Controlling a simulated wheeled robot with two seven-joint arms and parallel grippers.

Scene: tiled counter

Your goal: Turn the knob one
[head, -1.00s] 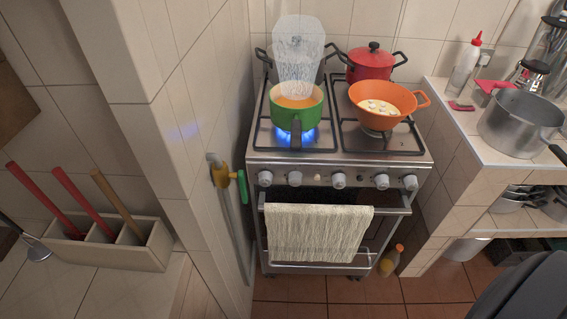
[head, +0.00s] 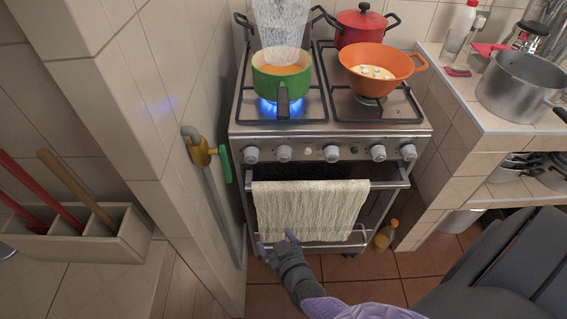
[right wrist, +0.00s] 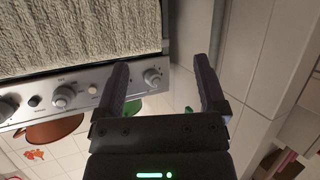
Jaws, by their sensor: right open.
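The stove's front panel carries a row of grey knobs; the leftmost knob (head: 252,155) sits at its left end, with the second knob (head: 284,154) beside it. No label in the head view tells me which is knob one. My right gripper (head: 277,241) is open and empty, in front of the hanging towel and below the panel. In the right wrist view, which looks upside down, an end knob (right wrist: 152,77) appears between the open fingers, apart from them. My left gripper is out of view.
A blue flame burns under the green pot (head: 282,80); an orange pan (head: 375,70) stands on the right. The towel (head: 310,208) hangs on the oven handle. A yellow valve (head: 199,151) with a green handle is on the wall at left. A bottle (head: 385,235) stands on the floor.

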